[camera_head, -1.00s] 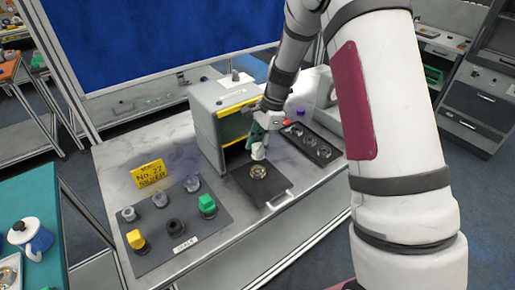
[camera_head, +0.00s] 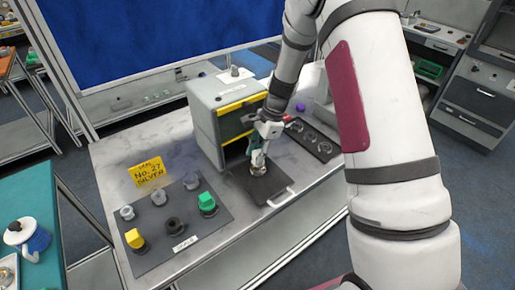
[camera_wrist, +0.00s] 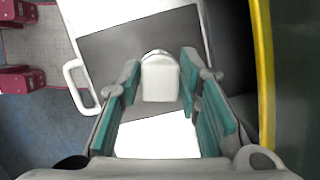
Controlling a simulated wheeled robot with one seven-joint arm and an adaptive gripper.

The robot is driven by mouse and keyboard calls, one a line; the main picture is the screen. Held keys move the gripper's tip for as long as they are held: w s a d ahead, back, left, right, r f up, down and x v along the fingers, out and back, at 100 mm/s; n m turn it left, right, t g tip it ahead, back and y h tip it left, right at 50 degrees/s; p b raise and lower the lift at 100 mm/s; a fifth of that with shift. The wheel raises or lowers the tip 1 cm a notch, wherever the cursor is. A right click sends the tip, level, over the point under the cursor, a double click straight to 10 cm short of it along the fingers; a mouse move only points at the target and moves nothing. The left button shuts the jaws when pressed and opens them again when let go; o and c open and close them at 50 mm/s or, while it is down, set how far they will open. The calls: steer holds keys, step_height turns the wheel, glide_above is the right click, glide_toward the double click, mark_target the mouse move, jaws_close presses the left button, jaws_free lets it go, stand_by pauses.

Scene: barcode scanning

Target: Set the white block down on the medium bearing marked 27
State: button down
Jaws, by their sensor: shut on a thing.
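My gripper (camera_head: 259,153) has teal fingers and is shut on the white block (camera_wrist: 160,80), which sits between the fingertips in the wrist view. In the head view it holds the block low over the dark tray plate (camera_head: 281,184), right at the silver bearing (camera_head: 257,171). The bearing is mostly hidden by the block and gripper. In the wrist view a thin metallic rim (camera_wrist: 156,53) shows just beyond the block. I cannot tell whether block and bearing touch. No number is readable on the bearing.
A grey cabinet (camera_head: 205,125) with yellow trim stands close behind my gripper. A dark rack with round slots (camera_head: 322,148) is to the right. The tray has a white handle (camera_head: 281,198).

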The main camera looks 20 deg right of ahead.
steer(key=shift+f+b, duration=0.3)
steer(key=shift+f, duration=0.8)
stand_by(1.3)
steer(key=c, duration=0.8)
jaws_free()
steer(key=shift+o, duration=0.2)
steer(key=shift+r+p, duration=0.5)
steer(key=shift+r, duration=3.25)
steer(key=shift+r, duration=0.1)
